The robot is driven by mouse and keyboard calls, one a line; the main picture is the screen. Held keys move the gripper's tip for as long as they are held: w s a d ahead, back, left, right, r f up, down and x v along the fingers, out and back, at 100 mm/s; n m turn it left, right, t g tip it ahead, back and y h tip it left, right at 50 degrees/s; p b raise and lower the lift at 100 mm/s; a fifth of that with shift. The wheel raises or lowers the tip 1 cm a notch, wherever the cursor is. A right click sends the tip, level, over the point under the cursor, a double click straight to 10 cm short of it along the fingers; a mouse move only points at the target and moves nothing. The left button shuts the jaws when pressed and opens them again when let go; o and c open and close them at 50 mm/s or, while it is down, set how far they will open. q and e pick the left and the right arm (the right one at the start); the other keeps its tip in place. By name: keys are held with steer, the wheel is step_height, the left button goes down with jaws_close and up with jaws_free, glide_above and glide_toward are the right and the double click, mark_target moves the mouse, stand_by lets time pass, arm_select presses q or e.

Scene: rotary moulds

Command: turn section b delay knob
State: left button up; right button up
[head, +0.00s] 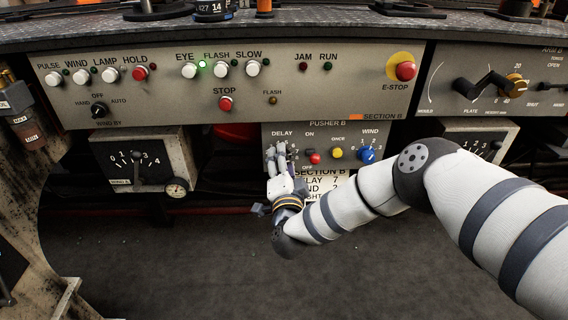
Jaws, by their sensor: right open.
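The Pusher B panel (325,129) sits low in the middle of the head view, under the Section B console. Its DELAY dial is at the panel's left. My right gripper (277,153) is open in front of that dial, with its fingers pointing up at the panel. The fingers and hand cover the delay knob, so I cannot tell its setting or whether the fingers touch it. A placard (325,182) below reads Section B with delay and wind values, partly hidden by my right arm. My left gripper is out of view.
Right of the dial are a red button (314,158), a yellow button (337,153) and a blue WIND knob (367,155). A box with a scale and gauge (150,160) hangs at the left. A red E-stop (405,71) is above right. The floor below is clear.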

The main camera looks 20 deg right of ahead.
steer(key=v, duration=1.2)
steer(key=shift+r, duration=0.1)
